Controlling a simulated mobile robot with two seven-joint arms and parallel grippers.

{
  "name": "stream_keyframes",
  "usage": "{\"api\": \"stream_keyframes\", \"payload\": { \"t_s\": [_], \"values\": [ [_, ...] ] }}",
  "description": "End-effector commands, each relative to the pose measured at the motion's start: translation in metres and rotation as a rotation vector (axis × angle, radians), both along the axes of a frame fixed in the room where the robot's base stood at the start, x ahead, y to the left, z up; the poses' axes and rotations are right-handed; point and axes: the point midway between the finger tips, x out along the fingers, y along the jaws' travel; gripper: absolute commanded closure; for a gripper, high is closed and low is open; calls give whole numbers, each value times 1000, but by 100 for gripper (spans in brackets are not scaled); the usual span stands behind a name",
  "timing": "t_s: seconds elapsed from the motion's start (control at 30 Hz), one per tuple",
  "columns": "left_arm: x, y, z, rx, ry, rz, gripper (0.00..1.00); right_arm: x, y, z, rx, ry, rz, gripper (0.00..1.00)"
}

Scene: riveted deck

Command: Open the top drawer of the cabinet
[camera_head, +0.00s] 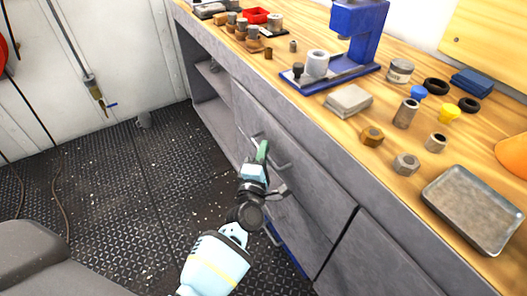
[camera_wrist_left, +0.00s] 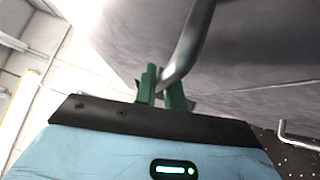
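The grey cabinet has a top drawer (camera_head: 305,155) just under the wooden worktop. Its front looks flush with the cabinet. The top drawer's bar handle (camera_head: 279,161) is partly covered by my left gripper (camera_head: 262,152), which reaches in from below. In the left wrist view the metal handle (camera_wrist_left: 193,38) runs down between the green fingers of my left gripper (camera_wrist_left: 162,88). The fingers sit close on both sides of the bar, with little gap showing. My right gripper is not in view.
A lower drawer handle (camera_head: 270,232) is below, partly behind my arm; another handle (camera_wrist_left: 298,138) shows in the wrist view. The worktop (camera_head: 385,180) holds a blue press (camera_head: 357,32), a metal tray (camera_head: 472,208) and several small parts. The deck floor (camera_head: 130,195) left of the cabinet is mostly clear.

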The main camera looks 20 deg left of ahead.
Motion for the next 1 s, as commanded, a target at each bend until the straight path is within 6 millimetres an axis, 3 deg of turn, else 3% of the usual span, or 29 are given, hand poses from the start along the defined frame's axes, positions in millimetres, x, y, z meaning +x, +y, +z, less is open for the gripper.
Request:
{"api": "stream_keyframes", "payload": {
  "t_s": [0.37, 0.57, 0.77, 1.0],
  "values": [
    [-2, 1, 0, 1, 0, 0, 100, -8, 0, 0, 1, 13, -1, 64],
    [-16, 12, 1, 4, 2, 0, 100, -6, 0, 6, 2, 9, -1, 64],
    [-48, 38, 1, 5, 2, 0, 100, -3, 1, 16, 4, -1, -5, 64],
    [-101, 78, 1, 7, 4, -2, 100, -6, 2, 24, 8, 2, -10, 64]
  ]
}}
